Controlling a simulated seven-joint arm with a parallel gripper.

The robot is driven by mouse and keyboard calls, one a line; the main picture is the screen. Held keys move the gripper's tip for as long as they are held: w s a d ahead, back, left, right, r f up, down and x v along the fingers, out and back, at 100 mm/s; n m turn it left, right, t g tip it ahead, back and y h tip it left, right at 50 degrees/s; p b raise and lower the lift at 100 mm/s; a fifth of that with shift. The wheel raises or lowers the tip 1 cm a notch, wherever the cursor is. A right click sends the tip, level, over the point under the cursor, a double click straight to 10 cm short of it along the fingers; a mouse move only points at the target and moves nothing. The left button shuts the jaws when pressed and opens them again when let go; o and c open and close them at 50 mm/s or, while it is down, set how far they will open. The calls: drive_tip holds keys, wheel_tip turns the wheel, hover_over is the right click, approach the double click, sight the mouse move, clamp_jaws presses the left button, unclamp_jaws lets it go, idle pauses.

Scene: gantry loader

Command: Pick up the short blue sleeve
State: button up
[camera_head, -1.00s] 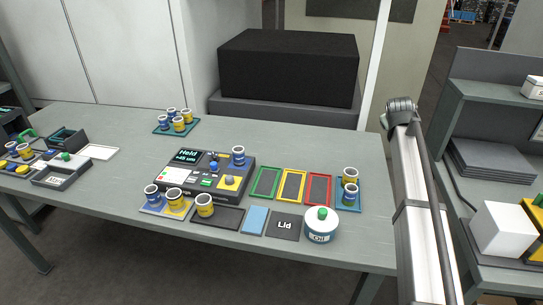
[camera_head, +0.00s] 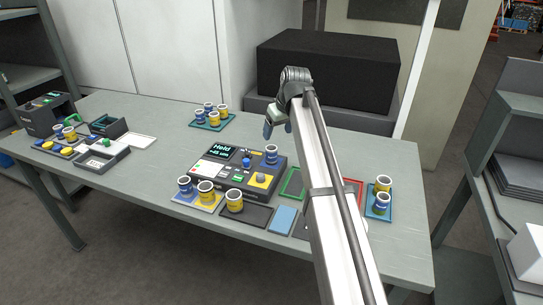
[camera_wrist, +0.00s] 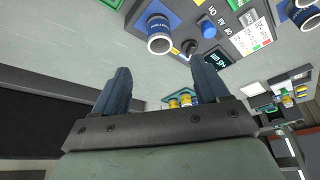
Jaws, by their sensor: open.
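Several blue sleeves with white rims are in view; I cannot tell for sure which is the short one. One blue sleeve (camera_head: 271,154) stands on the grey device; it also shows in the wrist view (camera_wrist: 158,33). More blue sleeves stand on the back tray and at the left end. My gripper (camera_head: 278,130) is open and empty above the table, behind the device. Its two fingers (camera_wrist: 160,80) show apart in the wrist view.
The grey device (camera_head: 236,178) has a dial, buttons and a display. Yellow sleeves (camera_head: 206,191) stand among the blue ones. The back tray (camera_head: 212,122), right tray (camera_head: 371,209) and a black box (camera_head: 328,68) are around. My arm hides part of the coloured frames. The table's back middle is clear.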

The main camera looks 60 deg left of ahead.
sight(270, 153)
drive_tip(key=x, duration=1.3)
drive_tip(key=shift+f, duration=0.4)
drive_tip(key=shift+c, duration=0.3)
